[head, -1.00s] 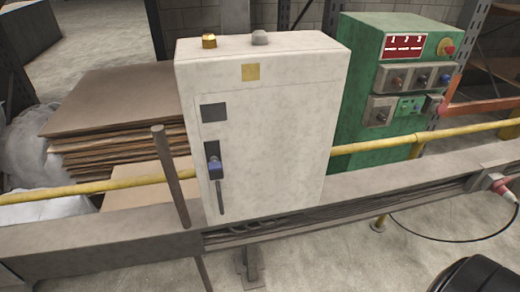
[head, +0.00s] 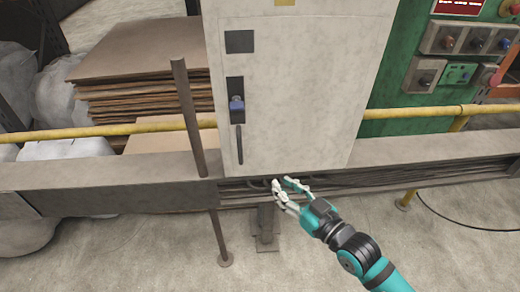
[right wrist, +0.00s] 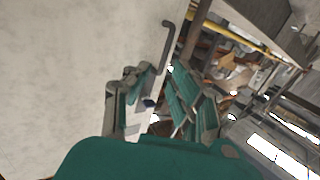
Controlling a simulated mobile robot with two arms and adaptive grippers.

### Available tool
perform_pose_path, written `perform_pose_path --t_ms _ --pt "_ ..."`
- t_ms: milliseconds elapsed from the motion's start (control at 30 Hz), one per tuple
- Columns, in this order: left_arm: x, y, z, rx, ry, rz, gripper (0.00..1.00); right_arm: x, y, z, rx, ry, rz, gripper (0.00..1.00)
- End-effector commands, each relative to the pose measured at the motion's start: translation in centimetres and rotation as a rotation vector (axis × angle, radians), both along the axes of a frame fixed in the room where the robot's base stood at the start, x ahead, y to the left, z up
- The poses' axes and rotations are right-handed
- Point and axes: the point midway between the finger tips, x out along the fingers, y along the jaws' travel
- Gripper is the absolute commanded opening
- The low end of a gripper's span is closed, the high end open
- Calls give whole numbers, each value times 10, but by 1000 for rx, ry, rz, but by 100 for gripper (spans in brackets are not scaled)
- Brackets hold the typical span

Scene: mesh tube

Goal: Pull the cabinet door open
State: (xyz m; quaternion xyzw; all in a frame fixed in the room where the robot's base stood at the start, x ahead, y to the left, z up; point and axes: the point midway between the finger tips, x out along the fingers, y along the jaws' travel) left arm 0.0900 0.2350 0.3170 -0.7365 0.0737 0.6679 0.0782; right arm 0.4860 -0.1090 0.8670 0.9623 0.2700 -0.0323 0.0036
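The cabinet (head: 305,90) is an off-white box standing on a grey beam. Its door (head: 300,120) looks shut in the head view. A dark vertical bar handle (head: 239,145) is low on the door's left side, below a blue knob (head: 236,104) on a dark plate. The handle also shows in the right wrist view (right wrist: 167,47), ahead of the fingers. My right gripper (head: 280,182) is open and empty, below and to the right of the handle and apart from it. Its open fingers fill the middle of the right wrist view (right wrist: 155,80). My left gripper is not in view.
A brown upright post (head: 188,115) stands just left of the cabinet. A yellow rail (head: 100,131) runs behind it. Stacked cardboard (head: 140,85) lies at the left, and a green control box (head: 405,85) stands at the right.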

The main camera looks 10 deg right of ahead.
Motion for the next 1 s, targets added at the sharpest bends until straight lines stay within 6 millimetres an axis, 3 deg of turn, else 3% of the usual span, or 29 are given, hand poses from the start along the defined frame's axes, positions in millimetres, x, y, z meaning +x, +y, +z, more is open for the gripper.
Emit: perform_pose_path --t_ms 100,267,1000 --pt "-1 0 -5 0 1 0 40 -9 11 26 27 -47 38 23" --pt "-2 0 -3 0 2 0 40 -1 19 34 35 -59 43 23" --pt "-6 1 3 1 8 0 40 120 100 33 33 -57 43 23"
